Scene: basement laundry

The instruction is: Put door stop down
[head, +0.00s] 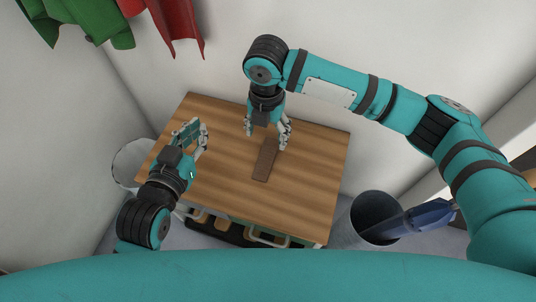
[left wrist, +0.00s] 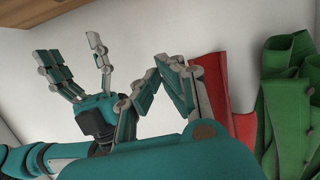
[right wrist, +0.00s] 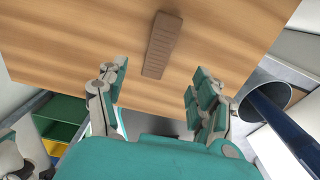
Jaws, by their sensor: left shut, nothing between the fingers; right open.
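The door stop (head: 265,160) is a brown, ridged, narrow block. It lies flat on the wooden table (head: 310,185), right of the middle, and also shows in the right wrist view (right wrist: 162,45). My right gripper (head: 266,134) is open at the far end of the door stop. In the right wrist view its fingers (right wrist: 160,88) are apart with nothing between them, and the door stop lies beyond them, clear of both. My left gripper (head: 195,130) is shut and empty over the left part of the table; it also shows in the left wrist view (left wrist: 165,75).
A white bin (head: 130,160) stands left of the table. A grey bin (head: 352,236) with a blue object (head: 420,215) in it stands at the right. Red (head: 172,25) and green (head: 100,22) cloths hang at upper left. The front right tabletop is clear.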

